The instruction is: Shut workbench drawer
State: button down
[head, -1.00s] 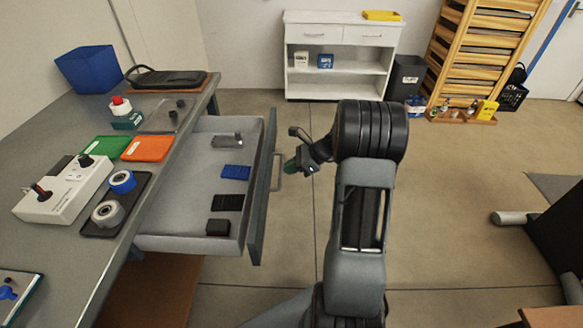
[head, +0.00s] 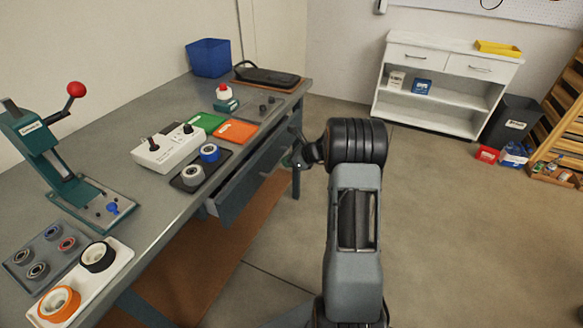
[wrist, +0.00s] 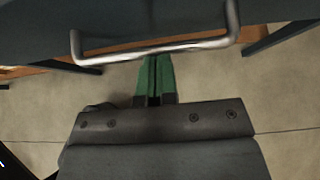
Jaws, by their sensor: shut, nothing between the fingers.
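The workbench drawer (head: 236,200) stands out a little from under the workbench (head: 150,235), with a narrow strip of its inside showing. Its dark front (wrist: 150,18) fills the top of the wrist view, with the metal bar handle (wrist: 105,56) across it. My gripper (wrist: 155,62) has its green fingers together and empty. In the wrist view the fingertips lie at the handle bar; I cannot tell whether they touch it. In the head view my gripper (head: 288,162) is beside the far end of the drawer front, its tips partly hidden.
The bench top carries a green press (head: 45,150), a white control box (head: 168,148), a tape tray (head: 190,178) and a blue bin (head: 209,57). A white cabinet (head: 445,70) stands at the back. The floor right of my arm is clear.

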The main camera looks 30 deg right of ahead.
aim_at(272, 155)
jog(key=w+a, duration=0.3)
jog(key=w, duration=0.1)
jog(key=shift+w+a, duration=0.4)
jog(key=shift+w+a+p, duration=0.2)
jog(key=shift+w+p, duration=0.05)
jog(key=shift+p, duration=0.05)
jog(key=shift+a+r, duration=0.15)
